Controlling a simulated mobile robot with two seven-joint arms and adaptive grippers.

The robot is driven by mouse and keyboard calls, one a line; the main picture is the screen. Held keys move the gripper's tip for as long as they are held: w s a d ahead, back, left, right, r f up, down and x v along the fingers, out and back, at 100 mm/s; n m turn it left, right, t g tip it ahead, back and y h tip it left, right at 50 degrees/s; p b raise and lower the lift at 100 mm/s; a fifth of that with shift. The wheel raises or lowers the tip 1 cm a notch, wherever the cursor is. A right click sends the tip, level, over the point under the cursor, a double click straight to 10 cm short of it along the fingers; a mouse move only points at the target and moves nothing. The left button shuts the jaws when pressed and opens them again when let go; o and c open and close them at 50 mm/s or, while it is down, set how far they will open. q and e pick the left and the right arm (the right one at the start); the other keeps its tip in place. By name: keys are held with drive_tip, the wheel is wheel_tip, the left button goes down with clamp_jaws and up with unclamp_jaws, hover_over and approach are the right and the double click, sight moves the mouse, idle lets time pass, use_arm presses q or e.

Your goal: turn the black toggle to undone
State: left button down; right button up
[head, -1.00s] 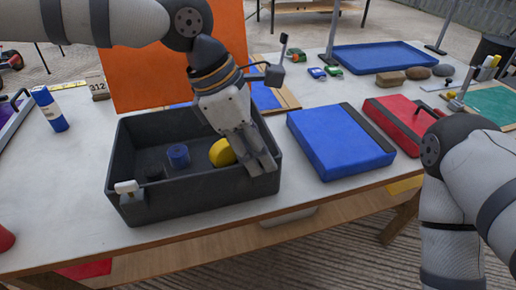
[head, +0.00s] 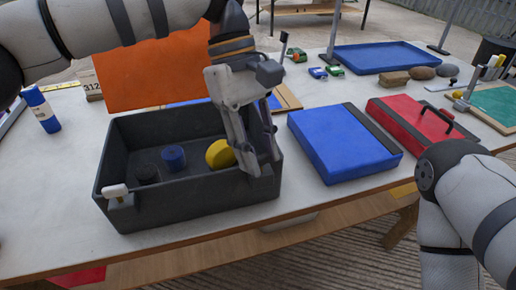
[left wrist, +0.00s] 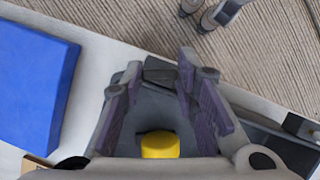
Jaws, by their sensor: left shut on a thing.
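A dark grey open box (head: 200,205) stands on the table in the head view. My left gripper (head: 262,172) points down at its front right corner. In the left wrist view, the fingers (left wrist: 160,85) are closed about a small dark block at the box's rim, which looks like the black toggle (left wrist: 160,70). In the head view the fingers hide the toggle, and its turn position cannot be told. A white-ended toggle (head: 115,190) sits at the front left corner.
The box holds a yellow round piece (head: 219,154), a blue cylinder (head: 174,158) and a black one (head: 147,174). A blue case (head: 340,143) and a red case (head: 410,125) lie to the right. An orange board (head: 150,75) stands behind.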

use_arm(q)
drive_tip(key=shift+m+g+y+b, duration=0.35)
drive_tip(key=shift+m+y, duration=0.35)
drive_tip(key=shift+m, duration=1.4)
drive_tip(key=c, duration=1.2)
unclamp_jaws()
drive_tip(key=shift+c, duration=0.2)
drive_tip(key=d+v, duration=0.1)
drive_tip(key=v, duration=0.6)
drive_tip(key=shift+a+r, duration=0.2)
drive_tip(key=shift+a, duration=0.25)
drive_tip(key=shift+w, duration=0.1)
